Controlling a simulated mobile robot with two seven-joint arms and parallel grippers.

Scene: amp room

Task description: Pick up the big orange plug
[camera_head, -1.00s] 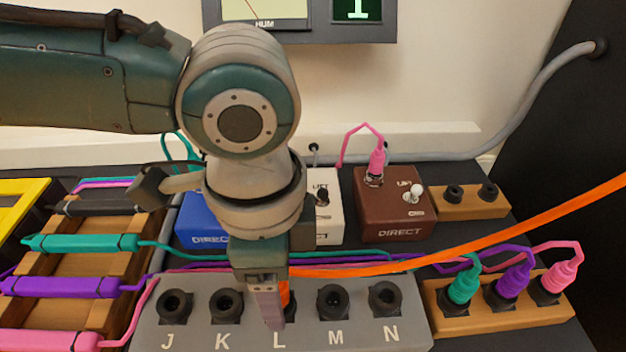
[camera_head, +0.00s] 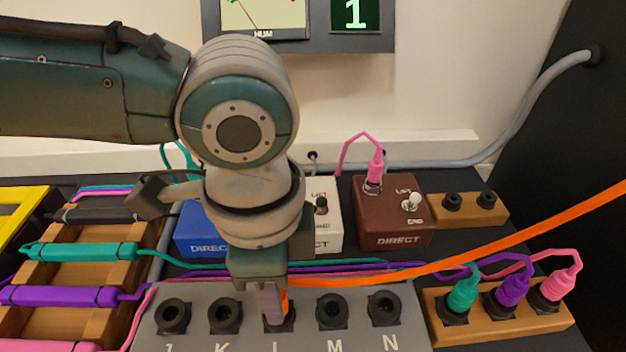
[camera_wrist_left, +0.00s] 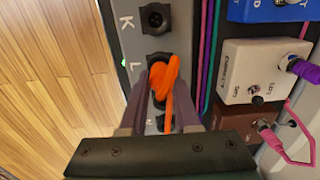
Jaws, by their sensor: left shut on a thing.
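The big orange plug (camera_wrist_left: 162,76) shows between the fingers of my left gripper (camera_wrist_left: 162,92) in the left wrist view. In the head view only a sliver of the plug (camera_head: 285,300) shows beside the fingers of the left gripper (camera_head: 272,308), which point down. The gripper is shut on the plug over socket L of the grey panel (camera_head: 250,290). The fingers partly cover that socket, and I cannot tell whether the plug's tip is in it. The orange cable (camera_head: 480,249) runs from the plug to the right. My right gripper is not in view.
Sockets J, K, M and N show empty on the panel. Teal, purple and pink plugs stand in a wooden block (camera_head: 477,325) at right. Brown (camera_head: 390,238), white and blue boxes stand behind. A wooden rack (camera_head: 90,322) with coloured plugs lies at left.

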